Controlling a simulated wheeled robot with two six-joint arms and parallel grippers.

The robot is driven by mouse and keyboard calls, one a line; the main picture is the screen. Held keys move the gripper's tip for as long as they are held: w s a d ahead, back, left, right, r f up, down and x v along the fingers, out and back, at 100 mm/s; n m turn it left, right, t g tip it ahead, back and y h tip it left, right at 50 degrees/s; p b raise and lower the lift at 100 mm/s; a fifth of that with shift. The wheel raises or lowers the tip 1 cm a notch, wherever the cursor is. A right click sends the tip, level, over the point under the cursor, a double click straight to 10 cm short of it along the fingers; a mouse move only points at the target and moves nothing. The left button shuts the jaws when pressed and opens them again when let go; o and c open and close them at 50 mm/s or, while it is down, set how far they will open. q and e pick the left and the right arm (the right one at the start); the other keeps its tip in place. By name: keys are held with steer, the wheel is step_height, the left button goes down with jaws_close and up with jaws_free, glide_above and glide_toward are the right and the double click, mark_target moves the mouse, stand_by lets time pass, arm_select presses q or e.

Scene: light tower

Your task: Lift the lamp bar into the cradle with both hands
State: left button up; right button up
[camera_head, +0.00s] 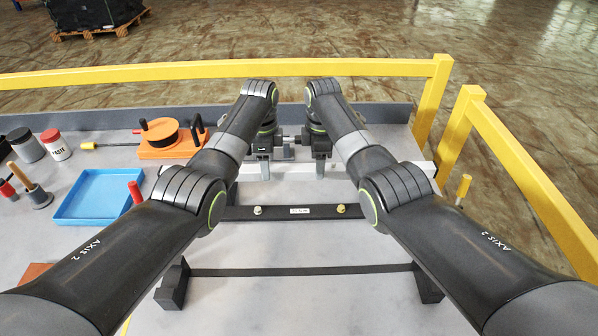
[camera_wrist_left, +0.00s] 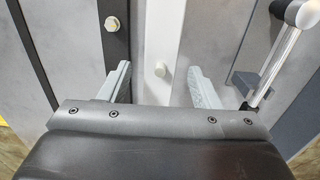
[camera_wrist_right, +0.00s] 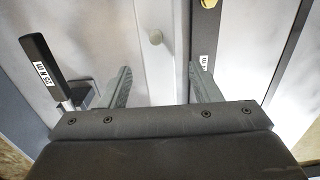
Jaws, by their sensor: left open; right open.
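The long white bar, which I take to be the lamp bar (camera_head: 292,174), runs left to right across the table under both grippers. My left gripper (camera_head: 264,168) is open over it; in the left wrist view the white bar (camera_wrist_left: 160,35) with a pale knob passes between the fingers (camera_wrist_left: 160,85). My right gripper (camera_head: 320,168) is open; in the right wrist view the white bar (camera_wrist_right: 155,75) with a knob lies between its fingers (camera_wrist_right: 163,85). Neither grips it. The cradle is not certain; a dark crossbar (camera_head: 270,212) with silver and brass bolts lies nearer me.
Dark blocks (camera_head: 172,286) (camera_head: 428,287) joined by a dark strip stand at the front. A handle marked 25 N m (camera_wrist_right: 40,58) lies beyond the bar. A blue tray (camera_head: 90,197), orange reel (camera_head: 165,140) and jars (camera_head: 56,145) fill the left. Yellow rails (camera_head: 200,70) edge the table.

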arm_select(q)
steer(key=shift+f, duration=1.3)
arm_select(e)
steer(key=shift+f, duration=1.3)
arm_select(q)
jaws_close()
arm_select(e)
jaws_close()
arm_select(q)
steer(key=shift+w+r, duration=0.15)
arm_select(e)
steer(key=shift+r, duration=0.15)
